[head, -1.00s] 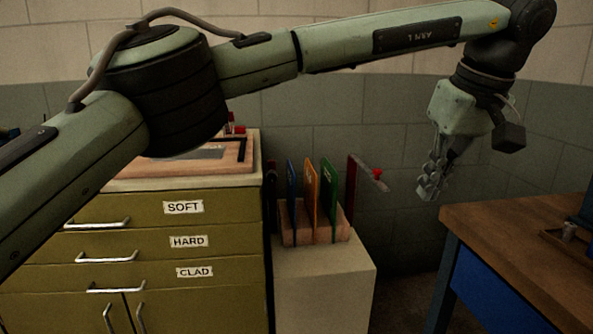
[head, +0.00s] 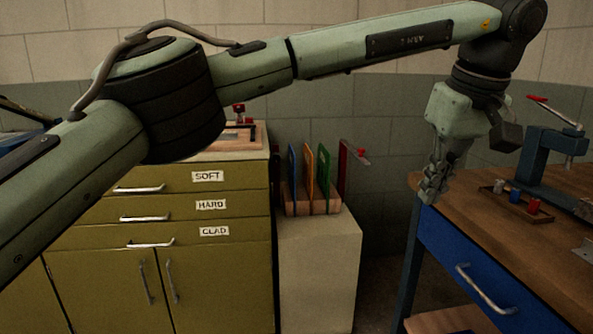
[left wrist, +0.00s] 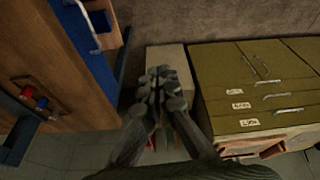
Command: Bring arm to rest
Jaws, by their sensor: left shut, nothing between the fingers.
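My left arm reaches across the head view from the left, and its gripper (head: 434,190) hangs pointing down at the right, near the left end of the wooden workbench (head: 480,215). The fingers are shut with nothing between them. In the left wrist view the shut fingers (left wrist: 160,85) show at the centre, with the pale stand (left wrist: 168,58) behind them. My right gripper is in neither view.
An olive cabinet (head: 160,240) with drawers marked SOFT, HARD and CLAD stands at left. Beside it, a pale stand (head: 320,270) bears a rack of blue, orange and green panels (head: 309,175). The workbench carries a vise (head: 548,160) and a small tray (head: 525,207).

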